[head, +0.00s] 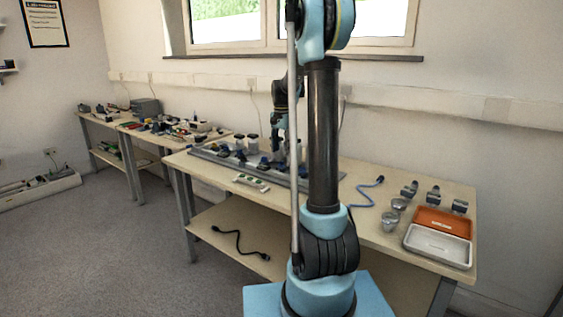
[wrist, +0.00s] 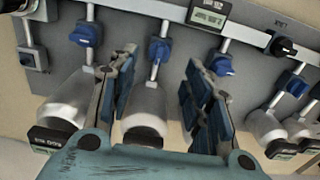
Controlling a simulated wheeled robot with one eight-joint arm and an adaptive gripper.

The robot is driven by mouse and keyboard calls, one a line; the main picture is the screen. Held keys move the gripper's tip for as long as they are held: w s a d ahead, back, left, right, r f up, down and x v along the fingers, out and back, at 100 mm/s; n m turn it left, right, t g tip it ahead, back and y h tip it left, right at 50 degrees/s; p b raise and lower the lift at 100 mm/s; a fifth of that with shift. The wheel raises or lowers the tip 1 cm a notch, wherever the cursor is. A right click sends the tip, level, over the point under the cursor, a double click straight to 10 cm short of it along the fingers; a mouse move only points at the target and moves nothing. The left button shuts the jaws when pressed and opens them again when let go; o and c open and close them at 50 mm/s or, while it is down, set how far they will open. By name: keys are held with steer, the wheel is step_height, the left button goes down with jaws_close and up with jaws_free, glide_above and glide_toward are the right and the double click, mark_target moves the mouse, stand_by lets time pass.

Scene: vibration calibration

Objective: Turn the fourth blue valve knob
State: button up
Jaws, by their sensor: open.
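In the wrist view, a grey panel (wrist: 62,52) carries several blue valve knobs on pale pipes. My gripper (wrist: 161,58) is open, its fingers spread toward the panel. One blue knob (wrist: 159,50) shows in the gap between the fingertips, with no finger seen touching it. Another blue knob (wrist: 86,34) is left of the fingers, and a third (wrist: 222,65) is just right of them. I cannot tell which is the fourth. In the head view, the panel (head: 206,155) lies along the workbench, and my arm hides part of it.
Silver cylinders (wrist: 148,105) stand below the pipes, close to my fingers. A small digital display (wrist: 208,14) sits above. In the head view, an orange tray (head: 441,222) and a white tray (head: 438,245) are at the bench's right end. A blue cable (head: 366,190) lies on the bench.

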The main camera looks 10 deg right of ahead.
mark_target(281, 164)
steer(key=shift+f, duration=2.9)
jaws_close()
